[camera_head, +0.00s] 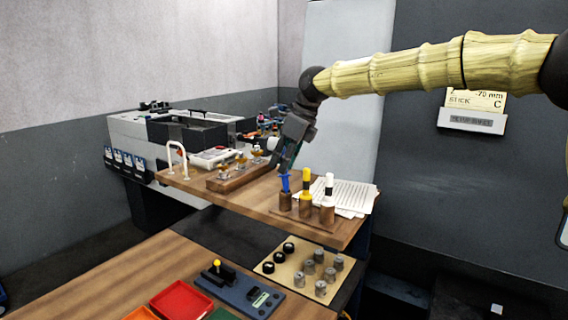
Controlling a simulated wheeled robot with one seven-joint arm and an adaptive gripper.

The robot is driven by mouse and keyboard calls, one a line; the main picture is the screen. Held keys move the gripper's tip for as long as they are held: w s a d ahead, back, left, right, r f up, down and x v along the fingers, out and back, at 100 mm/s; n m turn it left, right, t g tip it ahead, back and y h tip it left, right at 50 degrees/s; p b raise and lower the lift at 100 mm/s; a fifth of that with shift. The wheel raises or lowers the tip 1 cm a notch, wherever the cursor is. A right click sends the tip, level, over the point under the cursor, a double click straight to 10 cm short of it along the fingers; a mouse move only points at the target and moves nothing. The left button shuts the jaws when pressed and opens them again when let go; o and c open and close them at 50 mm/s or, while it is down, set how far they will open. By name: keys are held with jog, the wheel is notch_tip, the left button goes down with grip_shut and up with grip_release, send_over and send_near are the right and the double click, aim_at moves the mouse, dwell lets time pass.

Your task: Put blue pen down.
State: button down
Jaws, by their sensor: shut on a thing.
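The blue pen (285,184) is upright at the leftmost of three brown holders (285,202) on the wooden table at the back. My gripper (287,165) reaches down from above and is shut on the pen's upper part, which its fingers partly hide. The pen's lower end meets the top of the holder; I cannot tell how deep it sits in it. A yellow pen (306,184) and a white and black pen (328,188) stand in the other two holders to the right.
White papers (350,196) lie behind the holders. A wooden rack (238,176) with small brass-coloured parts is to the left, beside a white handle (177,158). The front bench holds a board of grey and black cylinders (297,271), a blue fixture (238,291) and a red tray (181,300).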

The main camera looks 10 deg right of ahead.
jog(key=shift+s+d+f, duration=0.1)
jog(key=shift+s+f, duration=0.1)
jog(key=shift+f, duration=0.25)
jog(key=shift+s+d+f, duration=0.1)
jog(key=shift+s+f, duration=0.05)
jog(key=shift+f, duration=0.25)
jog(key=shift+s+r, duration=0.25)
jog(key=shift+s, duration=0.45)
jog(key=c, duration=1.6)
grip_release()
jog(key=shift+w+d+f, duration=0.15)
jog(key=shift+w+f, duration=0.05)
jog(key=shift+o, duration=0.9)
jog(key=shift+w+d+f, duration=0.15)
jog(key=shift+w, duration=0.15)
jog(key=shift+a+r, duration=0.2)
jog(key=shift+a, duration=0.05)
jog(key=shift+d, duration=0.1)
jog(key=shift+r, duration=0.2)
